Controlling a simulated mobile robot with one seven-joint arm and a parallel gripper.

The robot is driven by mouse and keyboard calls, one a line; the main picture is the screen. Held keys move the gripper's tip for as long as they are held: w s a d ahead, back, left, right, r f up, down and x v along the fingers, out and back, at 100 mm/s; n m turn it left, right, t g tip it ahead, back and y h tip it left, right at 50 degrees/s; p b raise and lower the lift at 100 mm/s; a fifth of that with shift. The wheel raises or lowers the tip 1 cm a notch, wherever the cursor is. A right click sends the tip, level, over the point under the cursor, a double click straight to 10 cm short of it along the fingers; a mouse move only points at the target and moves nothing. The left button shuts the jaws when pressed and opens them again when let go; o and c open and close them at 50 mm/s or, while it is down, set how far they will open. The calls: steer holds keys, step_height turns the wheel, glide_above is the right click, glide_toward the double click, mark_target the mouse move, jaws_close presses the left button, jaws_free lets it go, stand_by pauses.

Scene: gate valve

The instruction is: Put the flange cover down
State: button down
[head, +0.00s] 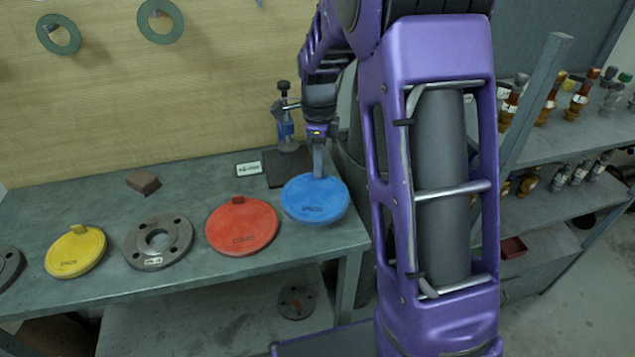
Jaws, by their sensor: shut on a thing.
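The blue flange cover (314,201) is a round disc with lettering on its face. It is at the right end of the grey workbench (180,205), to the right of the red cover. My gripper (318,165) comes down from above at its far edge and is shut on the blue cover there. The cover looks nearly flat. I cannot tell whether its underside touches the bench top. The fingertips and the tab they hold are small and partly hidden.
A red cover (242,226), a metal flange (158,243) and a yellow cover (76,252) lie along the bench. A brown block (143,183), a small label sign (249,169) and a bottle-like device (286,125) stand behind. Shelves with bottles (548,103) are at right.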

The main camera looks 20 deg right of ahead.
mark_target(318, 180)
steer(key=shift+f, duration=2.15)
steer(key=shift+f, duration=0.25)
steer(key=c, duration=1)
jaws_free()
steer(key=shift+r, duration=0.1)
step_height(318, 180, up, 12)
steer(key=shift+r+p, duration=0.15)
steer(key=shift+p, duration=0.25)
